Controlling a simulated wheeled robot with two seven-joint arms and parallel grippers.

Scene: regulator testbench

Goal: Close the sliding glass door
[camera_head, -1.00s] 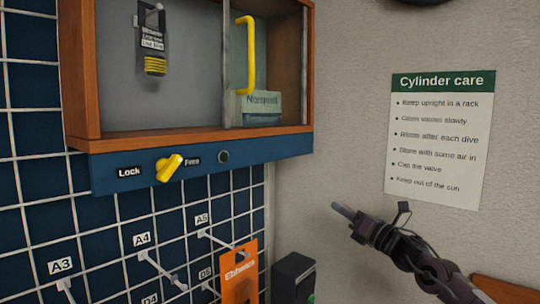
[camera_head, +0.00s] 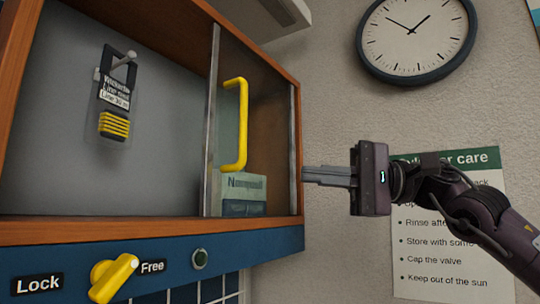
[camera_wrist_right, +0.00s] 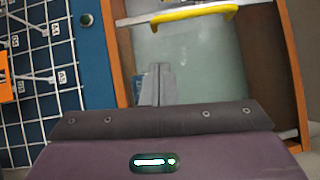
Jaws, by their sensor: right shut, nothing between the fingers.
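The sliding glass door (camera_head: 228,195) stands at the right end of the wooden cabinet, and the left part of the cabinet is open. Its yellow handle (camera_head: 241,125) is upright on the glass. The handle also shows at the top of the right wrist view (camera_wrist_right: 180,15). My right gripper (camera_head: 305,173) is shut and empty, its fingers pointing left by the cabinet's right edge, to the right of and lower than the handle. In the right wrist view its fingertips (camera_wrist_right: 157,68) appear in front of the glass, apart from the handle. My left gripper is not in view.
A yellow knob (camera_head: 113,277) sits between the Lock and Free labels, on the blue strip below the cabinet. A tagged item (camera_head: 117,90) hangs inside the open part. A box (camera_head: 243,193) stands behind the glass. A clock (camera_head: 416,32) and a poster (camera_head: 448,250) are on the wall.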

